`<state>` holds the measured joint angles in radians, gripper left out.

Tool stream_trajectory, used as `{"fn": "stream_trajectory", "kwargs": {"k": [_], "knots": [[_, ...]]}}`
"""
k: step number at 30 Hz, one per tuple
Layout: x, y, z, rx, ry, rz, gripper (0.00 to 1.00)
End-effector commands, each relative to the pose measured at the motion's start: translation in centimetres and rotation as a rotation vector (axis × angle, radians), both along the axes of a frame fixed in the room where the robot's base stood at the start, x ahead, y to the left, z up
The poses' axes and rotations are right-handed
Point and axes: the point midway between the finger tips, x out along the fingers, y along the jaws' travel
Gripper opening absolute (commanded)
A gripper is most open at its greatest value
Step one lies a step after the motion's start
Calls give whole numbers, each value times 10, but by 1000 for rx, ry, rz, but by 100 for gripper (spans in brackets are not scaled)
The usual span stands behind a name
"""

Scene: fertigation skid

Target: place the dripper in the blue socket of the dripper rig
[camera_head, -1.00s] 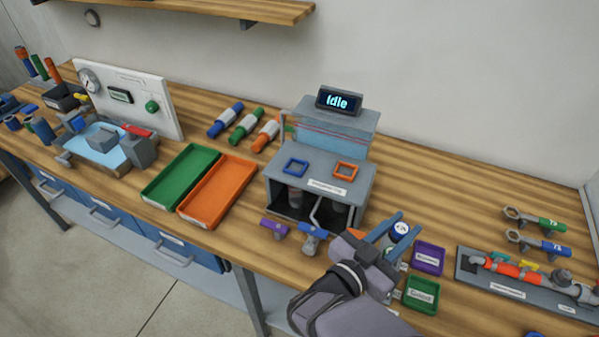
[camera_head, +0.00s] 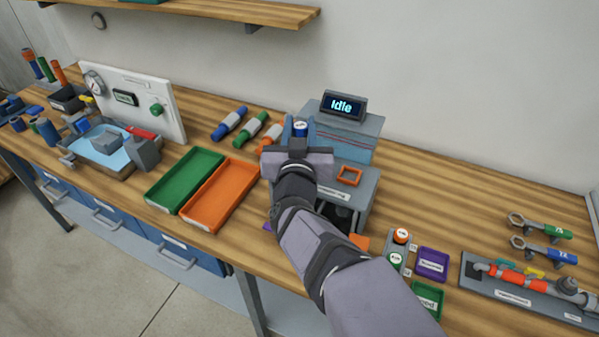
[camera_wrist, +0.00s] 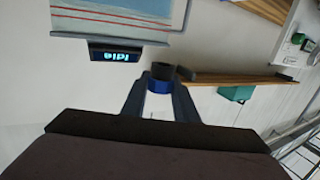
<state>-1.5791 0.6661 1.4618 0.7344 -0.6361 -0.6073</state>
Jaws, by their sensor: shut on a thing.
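My gripper (camera_head: 300,128) is shut on a blue dripper (camera_head: 300,126) with a white cap, held above the dripper rig. The wrist view also shows the blue dripper (camera_wrist: 159,84), with a dark end, between the fingertips of my gripper (camera_wrist: 160,88). The dripper rig (camera_head: 362,188) is a grey stand with a display (camera_head: 343,106) reading "Idle". Its orange socket (camera_head: 349,176) is empty. The blue socket is hidden behind my gripper and wrist in the head view, so I cannot tell the dripper's height or alignment over it.
An orange dripper (camera_head: 401,236) and a green dripper (camera_head: 396,260) stand in a small rack to the right. Purple (camera_head: 432,264) and green trays lie beside it. Orange (camera_head: 222,195) and green trays (camera_head: 184,180) lie left of the rig. Bare wood shows right of the rig.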

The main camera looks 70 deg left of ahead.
Motion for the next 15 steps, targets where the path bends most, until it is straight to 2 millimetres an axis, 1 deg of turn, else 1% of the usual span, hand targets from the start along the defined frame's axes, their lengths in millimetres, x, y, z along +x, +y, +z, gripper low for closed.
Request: {"fn": "stream_trajectory", "kwargs": {"k": [8,11,15], "knots": [[-2,1,-9,-1,0,11,6],[-2,1,-21,-3,0,9,6],[-2,1,-43,-4,0,10,6]]}}
